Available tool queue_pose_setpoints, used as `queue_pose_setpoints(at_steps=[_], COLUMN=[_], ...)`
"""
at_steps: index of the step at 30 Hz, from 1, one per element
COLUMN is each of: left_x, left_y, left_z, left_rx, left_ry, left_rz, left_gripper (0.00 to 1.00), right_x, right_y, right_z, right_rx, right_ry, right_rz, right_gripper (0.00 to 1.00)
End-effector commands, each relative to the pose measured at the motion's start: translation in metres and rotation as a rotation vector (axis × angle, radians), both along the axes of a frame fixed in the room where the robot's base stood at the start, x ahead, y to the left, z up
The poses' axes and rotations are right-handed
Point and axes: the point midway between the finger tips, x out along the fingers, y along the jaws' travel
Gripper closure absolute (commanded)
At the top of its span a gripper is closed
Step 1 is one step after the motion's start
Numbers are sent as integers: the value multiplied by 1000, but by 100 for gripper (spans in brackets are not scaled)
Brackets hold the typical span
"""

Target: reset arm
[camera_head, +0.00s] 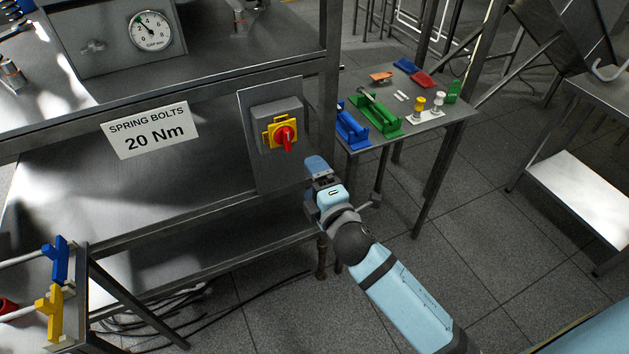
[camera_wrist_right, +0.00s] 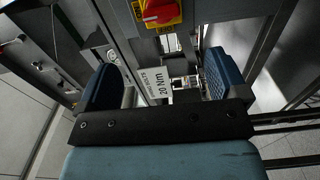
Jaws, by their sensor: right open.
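My right arm comes in from the lower right in the head view. Its gripper (camera_head: 317,166) is in the air just right of and below the grey switch box, apart from the red knob. In the right wrist view the right gripper (camera_wrist_right: 163,82) has its two dark blue fingers wide apart, with nothing between them. The red rotary knob (camera_head: 285,139) sits on a yellow plate on the box. The knob also shows at the top of the right wrist view (camera_wrist_right: 158,11). My left gripper is not in view.
A sign (camera_head: 150,130) reading "SPRING BOLTS 20 Nm" hangs left of the switch box. A small side table (camera_head: 447,113) holds blue, green and red parts. Blue (camera_head: 60,260) and yellow (camera_head: 50,312) handles stand at lower left. Open floor lies right of my arm.

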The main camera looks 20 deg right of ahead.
Motion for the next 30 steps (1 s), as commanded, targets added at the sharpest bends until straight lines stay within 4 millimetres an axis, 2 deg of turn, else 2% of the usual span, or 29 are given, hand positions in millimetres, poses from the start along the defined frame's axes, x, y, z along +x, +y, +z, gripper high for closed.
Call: queue_pose_setpoints(at_steps=[11, 14, 17, 20, 21, 24, 27, 30], left_x=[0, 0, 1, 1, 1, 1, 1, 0], left_y=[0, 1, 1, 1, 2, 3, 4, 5], left_z=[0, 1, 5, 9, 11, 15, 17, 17], left_rx=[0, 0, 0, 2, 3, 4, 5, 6], left_ry=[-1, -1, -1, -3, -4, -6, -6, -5], left_rz=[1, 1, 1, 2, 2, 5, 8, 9], left_gripper=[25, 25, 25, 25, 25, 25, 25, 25], right_x=[0, -6, -29, -69, -87, -134, -174, -199], right_y=[0, -1, -2, -5, -5, -7, -8, -9], right_z=[0, -10, -44, -92, -110, -150, -176, -191], right_rx=[1, 48, 226, 517, 646, 944, 1186, 1341], right_ry=[0, 31, 137, 297, 365, 512, 619, 679], right_rz=[0, 4, 10, -11, -30, -103, -185, -249], right_gripper=[8, 8, 8, 8, 8, 8, 8, 8])
